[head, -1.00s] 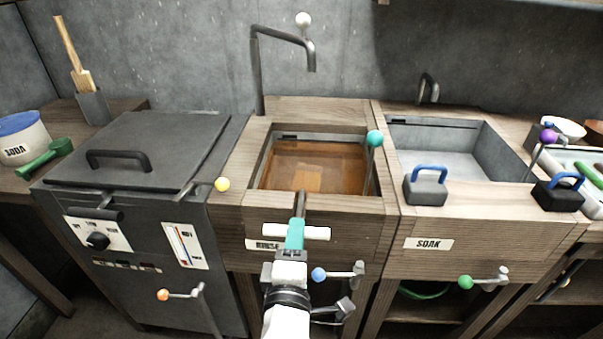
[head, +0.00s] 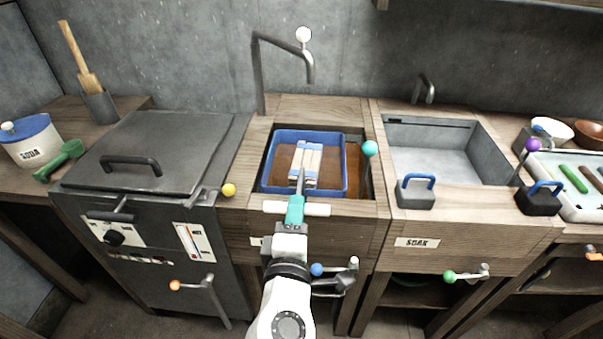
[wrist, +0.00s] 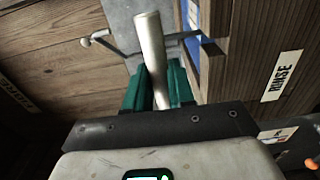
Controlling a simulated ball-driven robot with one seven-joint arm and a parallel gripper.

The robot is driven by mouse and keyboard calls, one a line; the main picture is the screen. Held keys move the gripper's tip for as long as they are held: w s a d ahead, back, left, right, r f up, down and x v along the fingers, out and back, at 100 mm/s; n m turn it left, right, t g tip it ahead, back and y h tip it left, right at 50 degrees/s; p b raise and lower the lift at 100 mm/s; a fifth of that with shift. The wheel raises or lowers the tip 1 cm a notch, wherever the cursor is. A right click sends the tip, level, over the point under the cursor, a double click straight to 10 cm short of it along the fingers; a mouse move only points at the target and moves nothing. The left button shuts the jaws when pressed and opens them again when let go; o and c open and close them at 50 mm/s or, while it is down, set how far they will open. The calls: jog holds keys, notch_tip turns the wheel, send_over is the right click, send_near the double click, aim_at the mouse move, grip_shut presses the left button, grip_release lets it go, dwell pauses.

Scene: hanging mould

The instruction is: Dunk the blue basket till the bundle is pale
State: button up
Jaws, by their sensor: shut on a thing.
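The blue basket (head: 345,172) is in the rinse basin (head: 365,187), its blue rim showing at about the level of the basin's opening. In it lies the bundle (head: 308,160), cream strips held by pale bands, with brown liquid or floor visible around it. My gripper (head: 297,205) is at the front edge of the rinse basin, its teal fingers shut on a grey metal handle (head: 301,180) that reaches to the basket. In the wrist view the handle (wrist: 150,55) stands between the fingers (wrist: 155,90), and a bit of blue basket shows at the top.
The empty-looking soak basin (head: 440,155) is on the right, with a dark weight (head: 416,194) on its front edge. A lidded grey boiler (head: 150,150) is on the left. A tap (head: 285,42) arches over the rinse basin, and a teal-knobbed lever (head: 369,149) stands at its right.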

notch_tip(320, 180, up, 6)
jog(key=p, duration=0.4)
jog(key=shift+r, duration=0.2)
jog(key=o, duration=1)
jog(key=shift+c, duration=0.2)
jog(key=shift+f, duration=0.1)
jog(key=s, duration=0.9)
jog(key=shift+a+p, duration=0.15)
jog(key=shift+p, duration=0.25)
